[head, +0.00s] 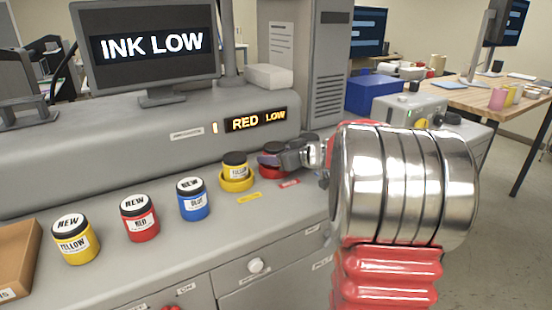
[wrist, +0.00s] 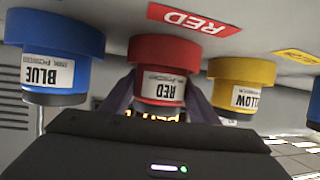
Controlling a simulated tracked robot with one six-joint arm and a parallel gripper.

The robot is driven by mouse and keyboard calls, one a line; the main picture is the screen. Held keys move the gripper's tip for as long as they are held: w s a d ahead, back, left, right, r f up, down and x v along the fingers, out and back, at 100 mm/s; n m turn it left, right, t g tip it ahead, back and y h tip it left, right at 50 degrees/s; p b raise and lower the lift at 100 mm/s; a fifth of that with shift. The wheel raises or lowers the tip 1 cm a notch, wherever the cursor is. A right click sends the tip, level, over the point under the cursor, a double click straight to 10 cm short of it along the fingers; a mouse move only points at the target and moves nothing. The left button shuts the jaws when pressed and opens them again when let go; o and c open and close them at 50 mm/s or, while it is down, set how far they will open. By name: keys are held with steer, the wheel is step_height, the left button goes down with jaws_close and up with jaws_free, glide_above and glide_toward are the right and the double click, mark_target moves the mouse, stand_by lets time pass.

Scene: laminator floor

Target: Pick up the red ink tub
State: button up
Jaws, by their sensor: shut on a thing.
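My gripper (head: 285,155) reaches over the machine's counter. It is shut on a red ink tub (wrist: 162,85) labelled RED, whose red holder (head: 267,172) is partly hidden by the gripper in the head view. In the wrist view, which is upside down, my gripper's fingers (wrist: 160,108) flank this tub, and its base is in or right at the red holder. Another red tub (head: 140,218), with a black lid marked NEW, stands upright at the front left of the counter, apart from my gripper.
A yellow tub (head: 236,163) sits in a yellow holder beside the gripper. A blue tub (wrist: 48,75) is on the other side. New blue (head: 193,199) and yellow (head: 75,240) tubs flank the new red one. The display (head: 258,120) reads RED LOW. A cardboard box (head: 18,260) is at left.

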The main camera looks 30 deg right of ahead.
steer(key=shift+r, duration=0.2)
step_height(320, 180, up, 10)
steer(key=shift+f, duration=0.15)
stand_by(0.7)
